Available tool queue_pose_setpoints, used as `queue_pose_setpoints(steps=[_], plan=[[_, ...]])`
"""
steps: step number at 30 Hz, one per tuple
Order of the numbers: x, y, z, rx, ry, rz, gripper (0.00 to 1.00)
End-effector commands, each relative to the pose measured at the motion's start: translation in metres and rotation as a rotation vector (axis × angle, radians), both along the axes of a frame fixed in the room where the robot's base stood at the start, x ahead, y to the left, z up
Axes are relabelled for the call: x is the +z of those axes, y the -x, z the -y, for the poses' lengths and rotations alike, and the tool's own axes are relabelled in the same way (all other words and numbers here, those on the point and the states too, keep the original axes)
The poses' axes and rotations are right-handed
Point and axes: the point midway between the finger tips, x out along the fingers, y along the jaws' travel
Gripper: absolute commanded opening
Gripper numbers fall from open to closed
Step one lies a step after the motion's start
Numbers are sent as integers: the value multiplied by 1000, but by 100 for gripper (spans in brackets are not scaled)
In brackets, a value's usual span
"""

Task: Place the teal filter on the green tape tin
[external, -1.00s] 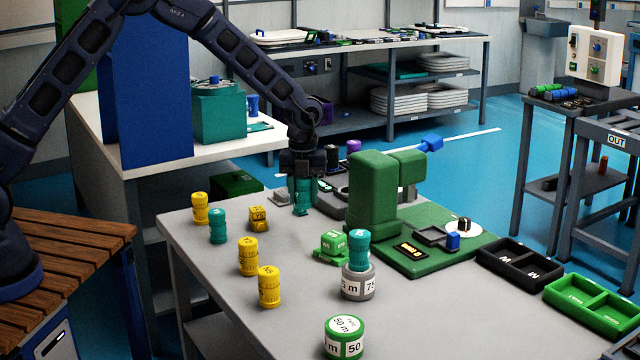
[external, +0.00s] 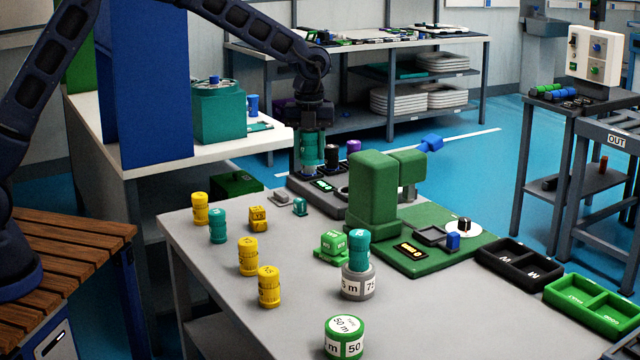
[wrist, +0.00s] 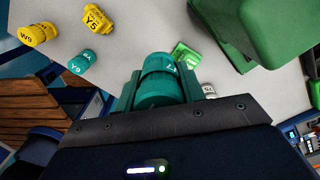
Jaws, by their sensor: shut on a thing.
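A teal filter (external: 312,150) is held between the fingers of my gripper (external: 311,158), raised at the table's far end in the external view. In the wrist view the held teal filter (wrist: 160,84) sits between both teal-looking fingers. The green tape tin (external: 344,338), labelled 50 m, stands at the table's near edge, with nothing on its top. My gripper is far from it. Another teal filter (external: 359,247) stands on a grey 75 m tin (external: 357,283). A further teal filter (external: 218,228) stands at left on the table.
Several yellow filters (external: 269,287) stand on the left part of the table. A green press-like fixture (external: 372,195) and a small green block (external: 333,246) lie between my gripper and the green tin. Black (external: 519,264) and green (external: 594,306) trays are at right.

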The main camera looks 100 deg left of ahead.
Motion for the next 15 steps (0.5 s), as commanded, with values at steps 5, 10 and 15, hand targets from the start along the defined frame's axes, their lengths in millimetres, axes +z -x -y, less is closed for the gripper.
queue_pose_setpoints(steps=[5, 10, 15], plan=[[10, -46, 61, -8, 0, 2, 15], [19, -85, 124, -6, 0, 1, 15], [29, -117, 191, -5, 0, 1, 15]])
